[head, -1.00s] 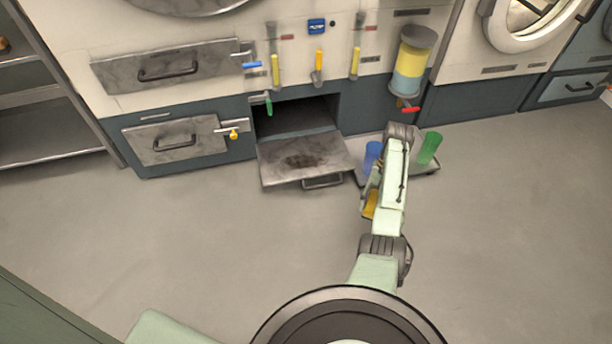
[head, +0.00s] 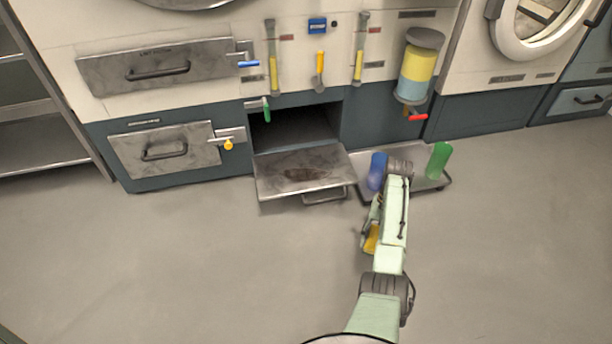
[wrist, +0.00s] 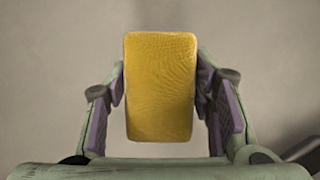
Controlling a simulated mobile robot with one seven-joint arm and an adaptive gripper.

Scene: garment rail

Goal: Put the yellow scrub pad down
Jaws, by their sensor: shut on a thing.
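The yellow scrub pad (wrist: 160,88) is a rounded rectangular block. In the wrist view it sits upright between the two fingers of my gripper (wrist: 162,92), which is shut on it. Plain grey floor shows behind the pad. In the head view, only part of the pad (head: 371,238) shows beside my pale green arm, above the floor and in front of the low trolley. My gripper (head: 370,228) is partly hidden by the arm there.
A low grey trolley (head: 430,184) carries a blue cup (head: 377,171) and a green cup (head: 439,160). Left of it, a stained metal flap (head: 300,175) hangs open below a dark compartment (head: 300,128). A yellow-and-blue dispenser (head: 417,75) is on the wall. The floor (head: 220,255) in front is clear.

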